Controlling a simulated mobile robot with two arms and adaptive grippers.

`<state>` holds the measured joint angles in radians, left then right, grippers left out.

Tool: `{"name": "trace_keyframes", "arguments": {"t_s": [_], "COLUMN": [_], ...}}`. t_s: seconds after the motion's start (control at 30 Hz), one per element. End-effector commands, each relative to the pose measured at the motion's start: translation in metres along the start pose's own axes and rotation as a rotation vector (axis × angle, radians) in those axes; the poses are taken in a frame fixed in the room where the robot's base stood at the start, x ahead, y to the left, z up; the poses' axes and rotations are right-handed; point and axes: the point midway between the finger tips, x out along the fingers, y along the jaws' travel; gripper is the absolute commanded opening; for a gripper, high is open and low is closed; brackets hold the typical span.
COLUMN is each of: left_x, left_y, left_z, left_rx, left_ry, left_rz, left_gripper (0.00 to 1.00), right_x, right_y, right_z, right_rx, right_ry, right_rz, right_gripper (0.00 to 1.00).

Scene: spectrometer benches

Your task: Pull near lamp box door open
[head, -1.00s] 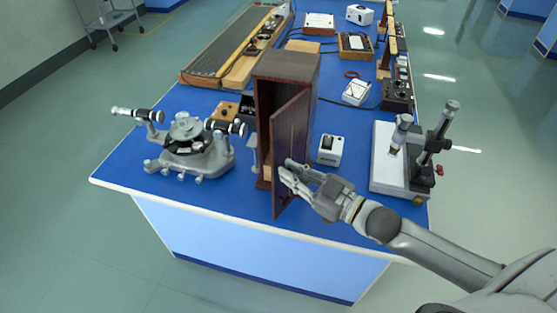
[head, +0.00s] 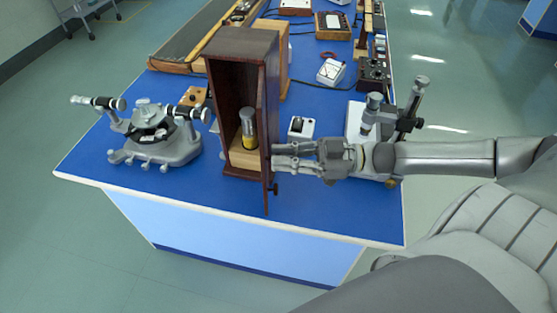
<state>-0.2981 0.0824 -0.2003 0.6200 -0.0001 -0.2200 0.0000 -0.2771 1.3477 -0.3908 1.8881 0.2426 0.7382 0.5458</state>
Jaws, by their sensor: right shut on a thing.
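The near lamp box (head: 242,45) is a tall dark-brown wooden cabinet standing upright near the front of the blue bench. Its door (head: 264,140) stands open, seen almost edge-on at the box's right side. A small dark knob (head: 275,188) shows low on the door. Inside, a lamp with a silver top and yellow band (head: 247,125) stands on a pale wooden block (head: 243,158). My right gripper (head: 274,157) comes from the right, its fingertips at the door's right side, shut on the door; the exact contact is hard to see. My left gripper is not in view.
A grey spectrometer (head: 155,135) stands left of the box. A small white box (head: 301,129) and a stand instrument (head: 370,125) are on the right, the latter behind my arm. Meters and a long wooden apparatus fill the back. The bench front edge is clear.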

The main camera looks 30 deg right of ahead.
Motion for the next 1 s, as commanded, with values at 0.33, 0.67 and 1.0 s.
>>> {"name": "trace_keyframes", "arguments": {"t_s": [0.33,0.67,1.0], "left_x": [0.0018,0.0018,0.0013], "left_y": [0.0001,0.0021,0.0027], "left_z": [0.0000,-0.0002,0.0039], "left_rx": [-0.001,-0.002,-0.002], "left_ry": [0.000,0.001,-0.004], "left_rz": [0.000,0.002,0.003], "left_gripper": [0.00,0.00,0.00], "right_x": [-0.0023,-0.0019,-0.0014], "right_y": [-0.0020,-0.0017,-0.0007], "right_z": [0.0042,0.0032,0.0010], "right_rx": [0.004,0.003,0.001], "right_ry": [-0.007,-0.004,0.000], "right_rz": [-0.013,-0.012,-0.012], "right_gripper": [0.00,0.37,0.37]}}
